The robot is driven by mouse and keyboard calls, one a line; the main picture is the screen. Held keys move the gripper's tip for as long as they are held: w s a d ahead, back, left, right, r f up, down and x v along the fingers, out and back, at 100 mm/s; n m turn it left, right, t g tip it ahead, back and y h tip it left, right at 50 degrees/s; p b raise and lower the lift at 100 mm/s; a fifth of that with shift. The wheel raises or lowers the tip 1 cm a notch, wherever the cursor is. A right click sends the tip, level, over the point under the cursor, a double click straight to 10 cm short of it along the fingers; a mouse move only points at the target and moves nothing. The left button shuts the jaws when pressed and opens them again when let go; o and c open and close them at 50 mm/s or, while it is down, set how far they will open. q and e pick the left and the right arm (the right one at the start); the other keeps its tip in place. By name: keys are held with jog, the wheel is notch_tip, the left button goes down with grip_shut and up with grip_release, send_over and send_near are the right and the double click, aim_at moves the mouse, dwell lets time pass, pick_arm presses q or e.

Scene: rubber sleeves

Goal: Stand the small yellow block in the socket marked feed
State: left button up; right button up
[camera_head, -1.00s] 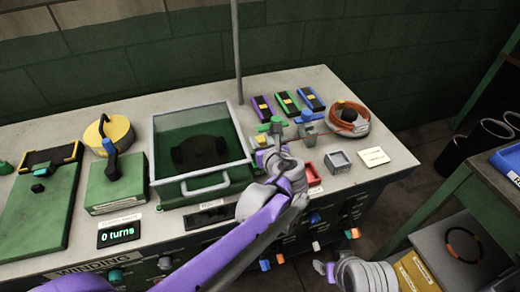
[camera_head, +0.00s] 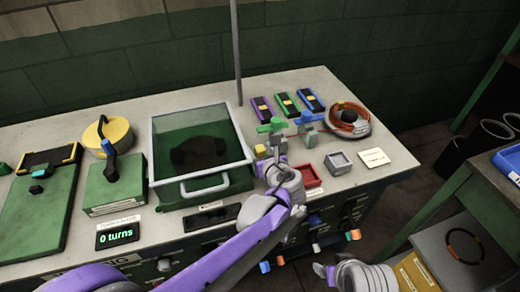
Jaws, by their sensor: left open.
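A small yellow block (camera_head: 260,150) is on the bench, just left of my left gripper's fingers. My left gripper (camera_head: 274,156) is open, in front of the green-handled valve, with nothing seen between its fingers. A red open tray (camera_head: 307,177) and a grey square socket (camera_head: 338,163) lie to its right. I cannot read a feed mark on either one. My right gripper (camera_head: 325,269) is low at the bottom, in front of the bench, and its opening is unclear.
A green-handled valve (camera_head: 271,126) and a blue-handled one (camera_head: 306,120) stand behind my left gripper. A glass-lidded green box (camera_head: 201,155) is to the left. Purple, green and blue blocks, an orange coil (camera_head: 348,120) and a white card (camera_head: 374,157) are further right.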

pick_arm(q)
jog(key=shift+r, duration=0.25)
jog(key=v, duration=1.2)
dwell(0.8)
